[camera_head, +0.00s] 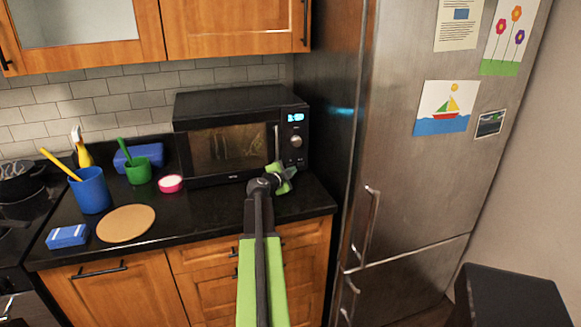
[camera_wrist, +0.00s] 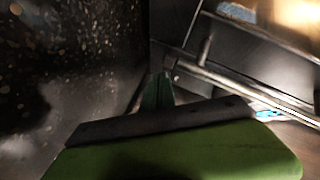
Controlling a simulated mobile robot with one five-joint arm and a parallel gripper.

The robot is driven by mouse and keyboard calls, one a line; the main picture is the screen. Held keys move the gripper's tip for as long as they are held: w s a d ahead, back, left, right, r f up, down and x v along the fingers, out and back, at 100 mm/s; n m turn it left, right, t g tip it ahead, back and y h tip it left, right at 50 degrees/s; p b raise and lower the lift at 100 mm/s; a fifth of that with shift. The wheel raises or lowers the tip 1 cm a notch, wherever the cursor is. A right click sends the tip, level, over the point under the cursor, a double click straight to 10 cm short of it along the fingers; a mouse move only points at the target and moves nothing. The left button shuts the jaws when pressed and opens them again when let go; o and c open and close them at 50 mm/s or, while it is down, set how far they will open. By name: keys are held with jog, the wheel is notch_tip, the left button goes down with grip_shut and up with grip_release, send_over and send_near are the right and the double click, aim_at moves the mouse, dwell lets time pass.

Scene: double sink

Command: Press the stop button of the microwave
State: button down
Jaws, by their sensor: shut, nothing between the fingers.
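The black microwave (camera_head: 240,103) stands on the counter, its door shut, with a lit interior behind the glass. Its control panel (camera_head: 296,130) is on the right, with a blue display and a round knob (camera_head: 296,141). The stop button cannot be made out; the lower panel is partly behind my gripper. My gripper (camera_head: 286,172) is shut and empty, just in front of the lower right corner of the microwave. In the wrist view my gripper (camera_wrist: 157,92) points between the dark counter and the microwave front (camera_wrist: 240,45). Contact cannot be told.
A steel fridge (camera_head: 400,190) stands close to the right of the microwave. On the counter left of it are a pink bowl (camera_head: 171,183), a green cup (camera_head: 138,172), a blue cup (camera_head: 91,192) and a round board (camera_head: 126,223). The counter (camera_head: 305,200) right of my gripper is bare.

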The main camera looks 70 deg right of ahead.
dwell(0.6)
jog(key=shift+w+d, duration=0.25)
jog(key=shift+d, duration=0.1)
jog(key=shift+w+d, duration=0.2)
jog(key=shift+d, duration=0.05)
dwell(0.6)
jog(key=shift+a, duration=0.1)
jog(key=shift+s+a, duration=0.45)
jog(key=shift+a, duration=0.05)
jog(key=shift+s+a, duration=1.65)
jog(key=shift+a, duration=0.3)
jog(key=shift+w, duration=0.1)
